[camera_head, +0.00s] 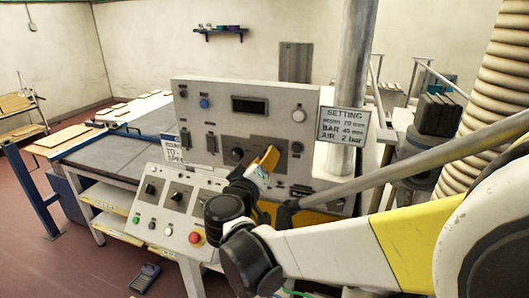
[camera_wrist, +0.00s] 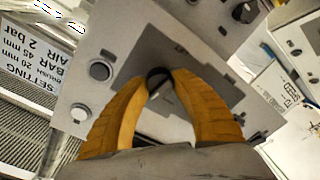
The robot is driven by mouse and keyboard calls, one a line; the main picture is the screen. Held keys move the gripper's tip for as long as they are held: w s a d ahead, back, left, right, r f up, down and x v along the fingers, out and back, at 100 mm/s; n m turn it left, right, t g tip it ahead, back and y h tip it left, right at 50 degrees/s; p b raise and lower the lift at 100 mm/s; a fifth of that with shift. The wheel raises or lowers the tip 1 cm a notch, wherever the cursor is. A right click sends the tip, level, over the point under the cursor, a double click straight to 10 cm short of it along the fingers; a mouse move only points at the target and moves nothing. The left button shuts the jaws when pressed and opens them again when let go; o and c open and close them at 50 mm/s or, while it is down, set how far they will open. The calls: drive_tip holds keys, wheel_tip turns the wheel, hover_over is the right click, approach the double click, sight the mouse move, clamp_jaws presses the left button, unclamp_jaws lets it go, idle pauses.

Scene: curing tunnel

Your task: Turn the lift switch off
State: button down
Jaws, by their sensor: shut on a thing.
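A grey control cabinet (camera_head: 185,100) stands upright in the middle of the head view, with a darker plate carrying rotary controls. My gripper (camera_head: 268,158) is at this plate, its yellow fingers partly covering it. In the wrist view, the fingers (camera_wrist: 158,88) curve in from both sides and their tips are shut on a black rotary switch (camera_wrist: 159,80) with a pale handle bar. No label is readable on this switch, so its name and set position cannot be told. Another black knob (camera_head: 237,154) shows just left of the fingers in the head view.
A sloped console (camera_head: 150,215) with black knobs and a red button (camera_head: 195,238) sits below and left of the cabinet. A settings sign (camera_head: 343,125) hangs on a post (camera_head: 352,60) at right.

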drive_tip(key=shift+n, duration=0.9)
drive_tip(key=shift+r, duration=0.1)
drive_tip(key=c, duration=1)
unclamp_jaws()
drive_tip(key=v, duration=1.2)
